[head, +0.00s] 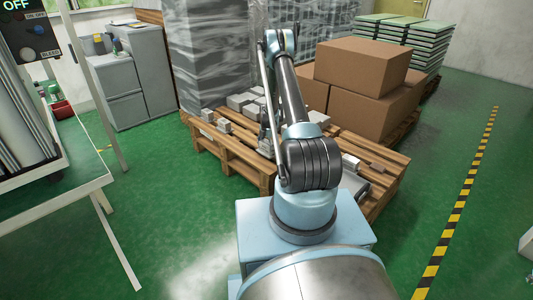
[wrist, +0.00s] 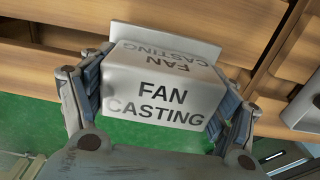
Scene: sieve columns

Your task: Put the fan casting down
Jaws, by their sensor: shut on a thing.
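The fan casting (wrist: 155,95) is a pale grey block with dark "FAN CASTING" lettering on two faces, large in the middle of the wrist view. My gripper (wrist: 165,85) is shut on it, with one finger pressed to each side. Wooden pallet boards (wrist: 40,55) lie behind the casting in the wrist view; I cannot tell whether it touches them. In the head view my arm hides most of the gripper and the held casting.
A wooden pallet (head: 237,158) stands ahead, with several grey blocks (head: 240,101) on it. Cardboard boxes (head: 362,66) stand to the right and a wrapped stack (head: 208,60) behind. Another grey part (wrist: 303,105) shows at the wrist view's right edge. Green floor is open at right.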

